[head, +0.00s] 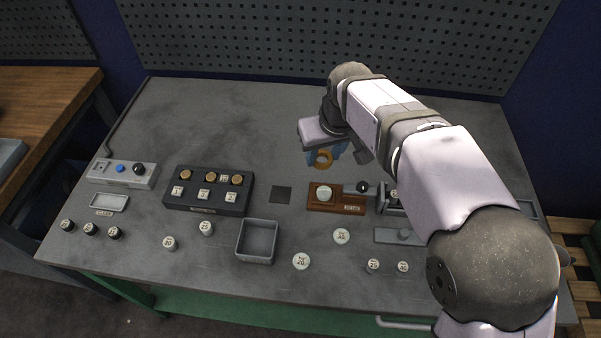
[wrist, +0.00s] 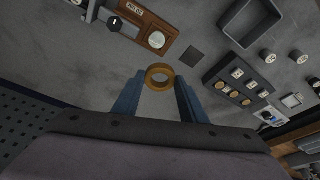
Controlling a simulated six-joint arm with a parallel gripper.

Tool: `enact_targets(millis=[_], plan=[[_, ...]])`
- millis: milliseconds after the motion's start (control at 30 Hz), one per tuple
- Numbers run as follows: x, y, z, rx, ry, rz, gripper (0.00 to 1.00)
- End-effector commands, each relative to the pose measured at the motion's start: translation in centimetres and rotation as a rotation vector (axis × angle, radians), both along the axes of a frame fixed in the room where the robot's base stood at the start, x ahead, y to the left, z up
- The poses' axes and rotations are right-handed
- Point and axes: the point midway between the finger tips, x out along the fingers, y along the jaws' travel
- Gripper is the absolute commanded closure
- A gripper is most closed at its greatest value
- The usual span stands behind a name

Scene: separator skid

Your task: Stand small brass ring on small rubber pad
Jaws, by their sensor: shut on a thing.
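The small brass ring (head: 320,159) is between the blue fingers of my gripper (head: 325,155), above the table. In the wrist view the ring (wrist: 160,69) shows at the fingertips of my gripper (wrist: 159,80), with its opening facing the camera. The small rubber pad (head: 281,194) is a dark square lying flat on the table, left of the brown wooden block. It also shows in the wrist view (wrist: 193,57), apart from the ring. Nothing stands on the pad.
The brown block (head: 337,209) with a white round piece is right of the pad. A dark block (head: 208,208) with brass discs and white pieces is left. A grey open bin (head: 240,253) and several labelled round pieces are in front. The table behind the pad is clear.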

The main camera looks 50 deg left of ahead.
Motion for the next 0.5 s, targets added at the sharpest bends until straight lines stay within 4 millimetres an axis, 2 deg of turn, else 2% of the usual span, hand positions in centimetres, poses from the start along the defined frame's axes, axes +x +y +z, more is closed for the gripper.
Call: enact_targets(millis=[167,367,433,500], plan=[[-3.5,1.1,-3.5,-0.004,0.002,0.065,0.86],[-7.8,3.7,-7.8,-0.003,0.001,0.160,0.86],[-8.7,4.9,-8.7,-0.001,0.001,0.175,0.86],[-8.6,5.9,-8.7,0.003,-0.001,0.162,0.86]])
